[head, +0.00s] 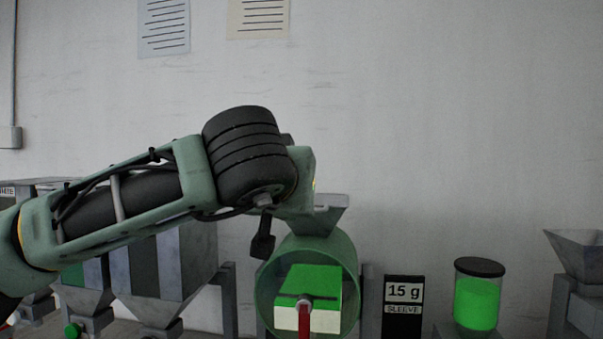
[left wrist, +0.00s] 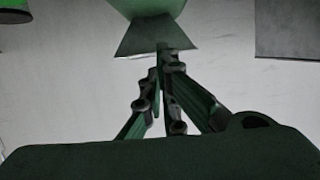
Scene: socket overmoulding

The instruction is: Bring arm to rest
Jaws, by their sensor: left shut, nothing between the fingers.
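My left arm reaches in from the left in the head view, raised in front of the wall. A dark finger part of my left gripper (head: 263,243) hangs below the wrist, in front of the green drum's upper left. In the left wrist view the fingers of the left gripper (left wrist: 166,55) come together at their tips, shut and empty. The tips overlap the picture of a grey flared part (left wrist: 135,38) below a green body; I cannot tell how far apart they are. My right gripper is in neither view.
A green drum (head: 347,265) with a green and white block (head: 308,284) stands at centre below a grey hopper (head: 330,212). Right of it are a "15 g SLEEVE" sign (head: 404,305) and a green-filled jar (head: 477,300). Grey hoppers (head: 185,265) stand behind my arm.

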